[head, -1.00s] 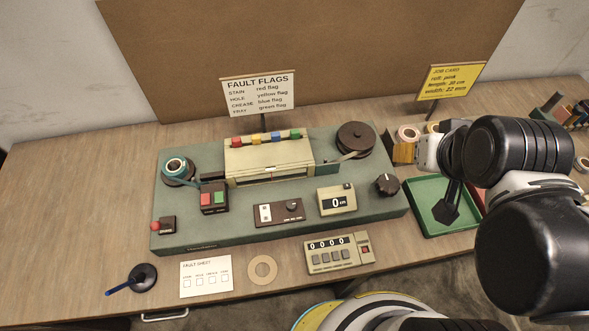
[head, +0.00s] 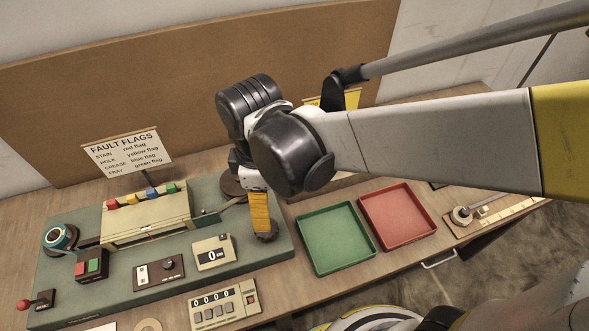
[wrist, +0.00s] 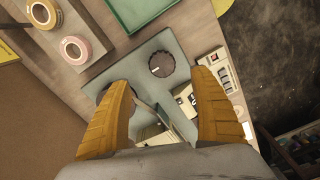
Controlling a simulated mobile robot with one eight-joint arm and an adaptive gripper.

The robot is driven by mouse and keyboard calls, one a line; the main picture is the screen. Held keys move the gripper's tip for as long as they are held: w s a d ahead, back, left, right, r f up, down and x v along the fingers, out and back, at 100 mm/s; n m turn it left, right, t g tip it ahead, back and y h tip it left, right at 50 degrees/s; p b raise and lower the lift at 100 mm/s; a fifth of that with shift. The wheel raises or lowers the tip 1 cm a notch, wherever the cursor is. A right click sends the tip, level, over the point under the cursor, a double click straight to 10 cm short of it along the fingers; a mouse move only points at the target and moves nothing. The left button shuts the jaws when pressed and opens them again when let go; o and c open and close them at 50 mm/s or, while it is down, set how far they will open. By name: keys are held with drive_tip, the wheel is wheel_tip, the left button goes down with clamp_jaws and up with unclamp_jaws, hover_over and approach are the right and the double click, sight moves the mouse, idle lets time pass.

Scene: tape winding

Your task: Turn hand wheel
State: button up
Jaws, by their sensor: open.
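The hand wheel, a dark round knob (wrist: 161,64) with a white mark, sits at the right end of the green machine base (head: 110,296). In the head view only part of the hand wheel (head: 267,238) shows below my gripper's yellow fingers. My gripper (head: 262,228) points down over it. In the wrist view my gripper (wrist: 163,80) is open, one finger toward each side of the wheel, with nothing between them. I cannot tell whether a finger touches the wheel.
A green tray (head: 312,272) and a red tray (head: 405,238) lie right of the machine. A display box (head: 213,252) and a counter (head: 222,309) stand left of the gripper. The dark reel (head: 231,188) is close behind it. Tape rolls (wrist: 76,50) lie on a board.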

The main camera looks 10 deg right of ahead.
drive_tip(key=shift+a+f, duration=0.1)
drive_tip(key=shift+f, duration=0.35)
drive_tip(key=f+b, duration=0.4)
drive_tip(key=f, duration=0.6)
drive_tip(key=shift+a+b, duration=0.2)
drive_tip(key=shift+b, duration=0.1)
drive_tip(key=shift+s, duration=0.1)
drive_tip(key=c, duration=1.2)
